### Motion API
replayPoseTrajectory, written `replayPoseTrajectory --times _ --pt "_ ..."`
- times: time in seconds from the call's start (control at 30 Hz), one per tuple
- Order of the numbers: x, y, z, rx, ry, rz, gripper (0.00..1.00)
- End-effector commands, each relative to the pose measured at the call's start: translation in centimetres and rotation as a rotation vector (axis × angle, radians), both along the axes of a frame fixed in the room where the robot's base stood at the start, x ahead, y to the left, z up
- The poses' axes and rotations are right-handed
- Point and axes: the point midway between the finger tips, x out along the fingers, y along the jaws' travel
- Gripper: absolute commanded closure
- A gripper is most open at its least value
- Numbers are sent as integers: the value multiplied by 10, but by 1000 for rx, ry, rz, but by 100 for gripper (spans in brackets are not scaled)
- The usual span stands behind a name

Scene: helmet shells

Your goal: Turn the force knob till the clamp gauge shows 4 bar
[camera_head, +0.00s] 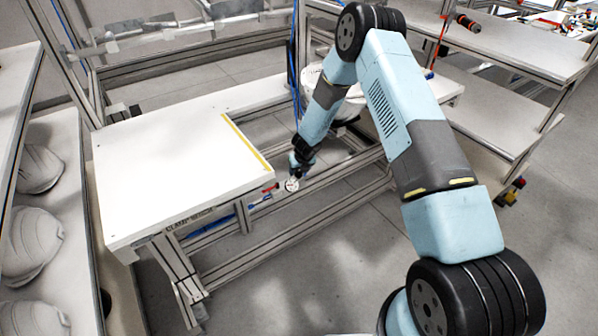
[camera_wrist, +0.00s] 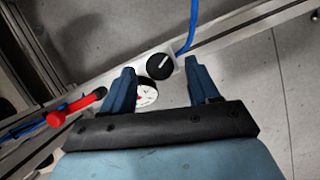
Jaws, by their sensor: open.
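The force knob (camera_wrist: 159,66) is a black round knob with a white pointer line, in the wrist view just beyond and between my fingertips. The clamp gauge (camera_wrist: 147,93) is a round white dial with a red mark, seen between my fingers and partly hidden by the left one. Its reading is too small to tell. The gauge also shows in the head view (camera_head: 292,185), below my gripper (camera_head: 301,160). In the wrist view my gripper (camera_wrist: 162,73) is open and empty, with one blue finger on each side of the knob. I cannot tell whether they touch it.
A red lever (camera_wrist: 75,106) sticks out left of the gauge. A blue hose (camera_wrist: 188,35) rises beyond the knob. The white clamp bench (camera_head: 180,165) has a clear top with a yellow edge strip. White helmet shells (camera_head: 32,240) lie on the left shelf.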

Motion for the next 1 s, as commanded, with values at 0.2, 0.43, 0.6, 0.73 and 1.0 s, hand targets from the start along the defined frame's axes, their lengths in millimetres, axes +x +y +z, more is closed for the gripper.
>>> replayPoseTrajectory --times 0.2,0.43,0.6,0.73,1.0 --pt "5 2 -15 0 0 0 40" --pt "7 2 -17 0 0 -1 40" --pt "7 2 -17 0 0 -1 44" --pt "7 2 -17 0 0 -1 57" --pt "7 2 -17 1 0 -2 83"
